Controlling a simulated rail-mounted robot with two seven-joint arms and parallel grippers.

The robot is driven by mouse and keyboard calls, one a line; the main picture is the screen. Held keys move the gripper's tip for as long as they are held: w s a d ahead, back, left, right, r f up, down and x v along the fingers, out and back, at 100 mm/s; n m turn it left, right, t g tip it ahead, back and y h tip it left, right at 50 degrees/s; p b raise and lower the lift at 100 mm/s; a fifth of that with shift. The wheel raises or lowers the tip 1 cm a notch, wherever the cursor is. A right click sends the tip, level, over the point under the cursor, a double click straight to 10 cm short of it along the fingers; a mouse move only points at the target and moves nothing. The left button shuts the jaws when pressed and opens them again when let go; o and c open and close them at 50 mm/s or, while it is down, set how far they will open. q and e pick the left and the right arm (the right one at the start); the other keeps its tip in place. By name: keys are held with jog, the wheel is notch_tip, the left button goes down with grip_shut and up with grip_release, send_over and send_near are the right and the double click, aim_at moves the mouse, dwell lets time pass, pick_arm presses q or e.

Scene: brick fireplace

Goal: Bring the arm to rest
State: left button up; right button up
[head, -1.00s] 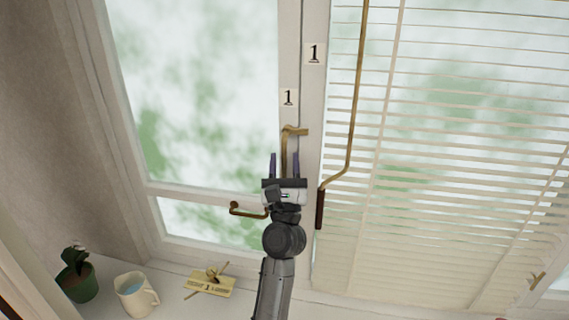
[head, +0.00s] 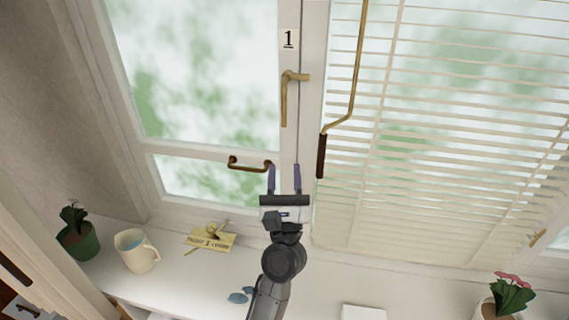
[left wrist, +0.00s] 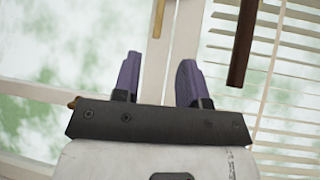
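My left gripper (head: 284,180) is in front of the window frame in the head view, below the brass window handle (head: 286,98). Its two purple fingers stand apart with nothing between them. They also show apart and empty in the left wrist view (left wrist: 157,80). The gripper is clear of the brass handle. A lower brown pull handle (head: 249,165) is just left of the fingers; I cannot tell whether they touch it. My right gripper is in neither view.
A crank rod with a brown grip (head: 321,156) hangs in front of the blinds (head: 440,130). A pink-flowered pot (head: 507,296) is at lower right.

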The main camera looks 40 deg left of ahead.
pick_arm(q)
jog(key=shift+s+d+f, duration=0.1)
dwell(0.5)
jog(key=s+d+f+m+h, duration=0.2)
jog(key=d+f+m+h, duration=0.7)
jog(key=m+h, duration=0.65)
jog(key=s+d+f+m+h, duration=0.2)
jog(key=d+f+m+h, duration=0.6)
jog(key=m, duration=1.3)
jog(key=s+a+f+m+g+y+p, duration=0.1)
jog(key=s+a+f+m+g+y, duration=0.25)
jog(key=s+f+m+g, duration=1.4)
jog(key=s+r+n+t+p, duration=0.1)
jog(key=s+r+n+p, duration=0.1)
jog(key=r+p, duration=1.4)
jog(key=s+a+r+n+t+p, duration=0.1)
jog(key=s+r+n+p, duration=0.2)
jog(key=r+p, duration=1.4)
jog(key=n+p, duration=0.1)
jog(key=p, duration=0.4)
jog(key=shift+s+r+n, duration=0.2)
jog(key=shift+s+n, duration=0.1)
